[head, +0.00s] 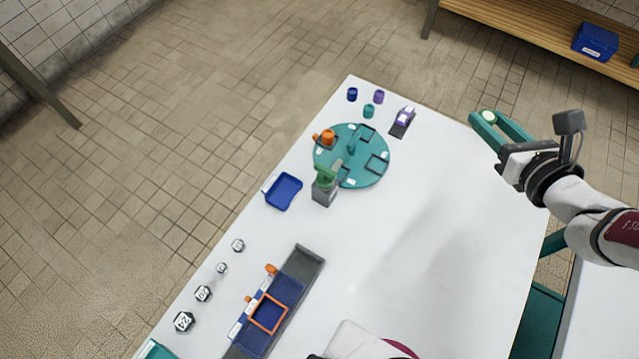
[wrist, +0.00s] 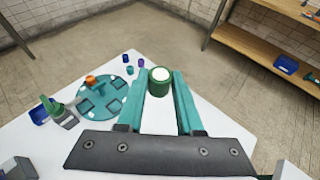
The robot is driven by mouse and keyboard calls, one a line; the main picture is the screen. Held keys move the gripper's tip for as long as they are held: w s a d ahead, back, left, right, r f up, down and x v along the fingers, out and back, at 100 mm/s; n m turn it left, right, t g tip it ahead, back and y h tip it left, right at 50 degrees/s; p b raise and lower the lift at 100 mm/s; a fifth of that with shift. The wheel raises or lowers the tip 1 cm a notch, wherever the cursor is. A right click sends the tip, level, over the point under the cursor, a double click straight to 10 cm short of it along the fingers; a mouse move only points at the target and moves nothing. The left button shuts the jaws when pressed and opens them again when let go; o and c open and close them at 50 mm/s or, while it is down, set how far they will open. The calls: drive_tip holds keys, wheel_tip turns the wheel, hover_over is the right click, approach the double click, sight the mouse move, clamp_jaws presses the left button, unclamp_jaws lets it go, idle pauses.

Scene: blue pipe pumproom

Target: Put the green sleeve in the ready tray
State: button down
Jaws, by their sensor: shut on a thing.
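The green sleeve (wrist: 160,82), a short dark-green cylinder with a pale top, is between the tips of my gripper (wrist: 160,88), which is shut on it. In the head view the sleeve (head: 488,116) is at the teal fingertips of my gripper (head: 490,122), held up over the table's far right edge. A small blue tray (head: 284,191) lies at the table's left edge, left of the turntable. A blue tray with an orange frame (head: 268,313) sits on a dark rail in front. I cannot read which is the ready tray.
A teal turntable (head: 376,147) with square pockets carries an orange piece (head: 327,137). A grey block with a green top (head: 324,190) stands in front of it. Dice (head: 203,293) line the left edge. The table's right middle is clear.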

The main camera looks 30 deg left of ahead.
drive_tip(key=shift+m+t+h, duration=0.6)
drive_tip(key=shift+m, duration=0.1)
drive_tip(key=r, duration=0.6)
drive_tip(key=a+r, duration=0.1)
drive_tip(key=r, duration=0.2)
drive_tip(key=shift+r, duration=0.35)
drive_tip(key=s+a+f+n+g+y, duration=0.2)
drive_tip(key=a+f, duration=0.1)
drive_tip(key=a, duration=0.7)
drive_tip(key=n+g+y, duration=0.3)
drive_tip(key=n+g, duration=0.2)
hover_over(277, 183)
drive_tip(key=d, duration=0.4)
wheel_tip(277, 183, down, 19)
drive_tip(key=shift+t, duration=0.3)
drive_tip(key=f, duration=0.4)
drive_tip(key=s+f, duration=0.1)
drive_tip(key=f, duration=0.7)
drive_tip(key=shift+s, duration=0.25)
